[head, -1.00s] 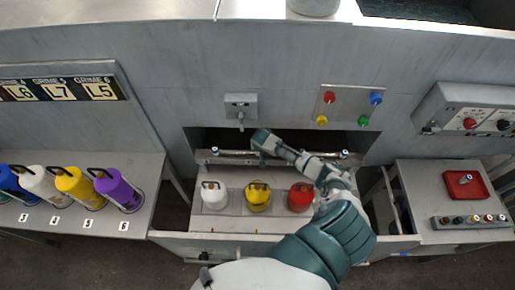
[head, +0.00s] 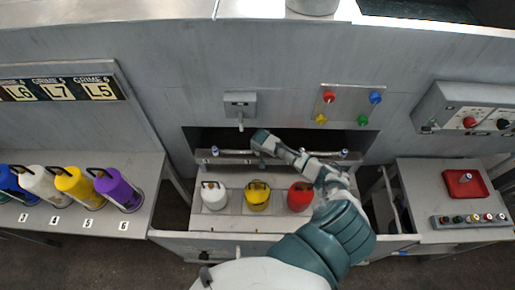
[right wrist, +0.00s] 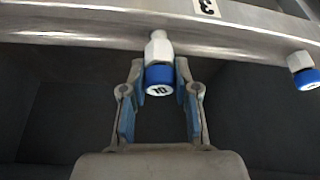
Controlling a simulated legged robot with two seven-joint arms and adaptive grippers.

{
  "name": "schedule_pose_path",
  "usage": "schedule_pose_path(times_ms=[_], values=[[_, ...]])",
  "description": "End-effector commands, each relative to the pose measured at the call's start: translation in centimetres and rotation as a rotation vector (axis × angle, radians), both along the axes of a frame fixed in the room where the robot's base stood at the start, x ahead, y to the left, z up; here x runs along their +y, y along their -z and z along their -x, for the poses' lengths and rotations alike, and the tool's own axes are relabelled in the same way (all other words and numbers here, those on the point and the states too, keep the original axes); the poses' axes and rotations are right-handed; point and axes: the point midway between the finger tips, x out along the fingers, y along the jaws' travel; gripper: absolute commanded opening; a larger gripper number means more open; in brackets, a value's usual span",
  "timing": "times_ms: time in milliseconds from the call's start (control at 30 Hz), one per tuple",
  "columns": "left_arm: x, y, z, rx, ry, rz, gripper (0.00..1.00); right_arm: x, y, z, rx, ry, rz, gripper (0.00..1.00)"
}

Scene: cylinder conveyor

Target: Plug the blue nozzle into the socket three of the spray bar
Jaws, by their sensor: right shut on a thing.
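The spray bar (head: 235,152) runs across the opening of the machine in the head view. My right gripper (head: 262,141) is at the middle of it. In the right wrist view my right gripper (right wrist: 160,85) is shut on the blue nozzle (right wrist: 159,77), which has a white hex body. The nozzle's white tip overlaps the bar's pipe (right wrist: 90,37) in the picture; I cannot tell whether it is seated. A label reading 3 (right wrist: 208,7), upside down, is just above and right of it. My left gripper is not in view.
Another blue nozzle (right wrist: 304,72) sits on the bar to the right. White (head: 214,195), yellow (head: 257,197) and red (head: 300,197) containers stand below the bar. A red tray (head: 453,190) with a small nozzle in it lies on the right bench. Coloured bottles stand at left.

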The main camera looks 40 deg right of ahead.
Motion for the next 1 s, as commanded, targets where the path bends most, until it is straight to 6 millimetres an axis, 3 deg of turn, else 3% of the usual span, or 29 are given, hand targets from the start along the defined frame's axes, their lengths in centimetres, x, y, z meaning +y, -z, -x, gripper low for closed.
schedule_pose_path(times_ms=[767,800,900,1000], values=[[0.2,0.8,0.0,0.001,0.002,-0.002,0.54,0.2,2.0,0.0,0.000,0.000,-0.001,0.00],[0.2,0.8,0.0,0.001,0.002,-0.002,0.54,0.1,2.0,0.0,0.000,0.000,-0.001,0.40],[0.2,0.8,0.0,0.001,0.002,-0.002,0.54,0.1,1.9,0.0,0.000,0.000,-0.001,0.59],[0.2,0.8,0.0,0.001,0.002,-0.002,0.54,0.1,1.9,0.0,0.000,0.000,-0.001,0.59]])
